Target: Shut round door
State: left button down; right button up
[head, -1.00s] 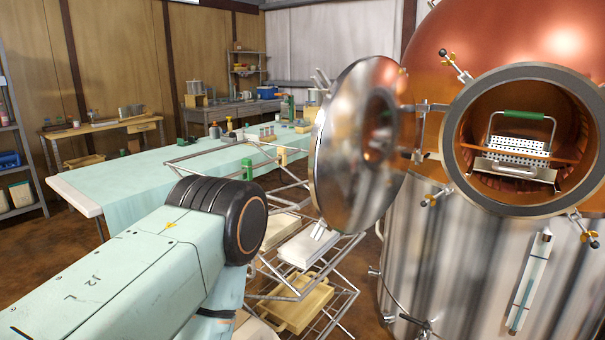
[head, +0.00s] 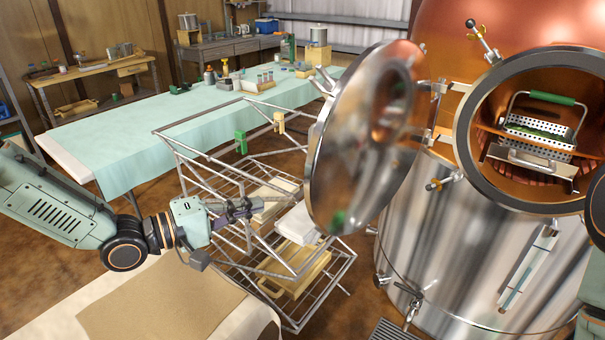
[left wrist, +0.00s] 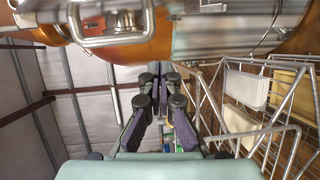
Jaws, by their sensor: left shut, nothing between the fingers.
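The round door (head: 362,140) is a polished metal disc, swung wide open on its hinge at the left of the opening. The round opening (head: 470,115) has a grey metal rim on the copper and steel vessel (head: 450,255). Inside it sits a perforated basket with a green handle (head: 540,140). My left gripper (head: 258,205) is shut and empty, left of the door and apart from it, over the wire rack. It also shows in the left wrist view (left wrist: 160,75), fingers together. My right gripper does not show.
A wire rack (head: 185,165) with trays stands below and left of the door. A long table with a pale green cloth (head: 130,125) is behind. A brown mat (head: 160,300) lies on a surface in front.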

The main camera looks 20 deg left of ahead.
aim_at(307, 188)
pick_arm(q)
jog(key=shift+h, duration=0.6)
jog(key=w+d+r+b, duration=0.1)
jog(key=d, duration=0.2)
jog(key=w+d+r, duration=0.1)
jog(key=w+d, duration=0.1)
jog(key=d, duration=0.1)
jog(key=w+d+r+b, duration=0.1)
jog(key=d, duration=0.2)
jog(key=shift+w+d+r+b, duration=0.25)
jog(key=shift+w+d+b, duration=0.05)
jog(key=shift+d, duration=0.1)
jog(key=shift+w+d, duration=0.1)
jog(key=shift+f, duration=0.1)
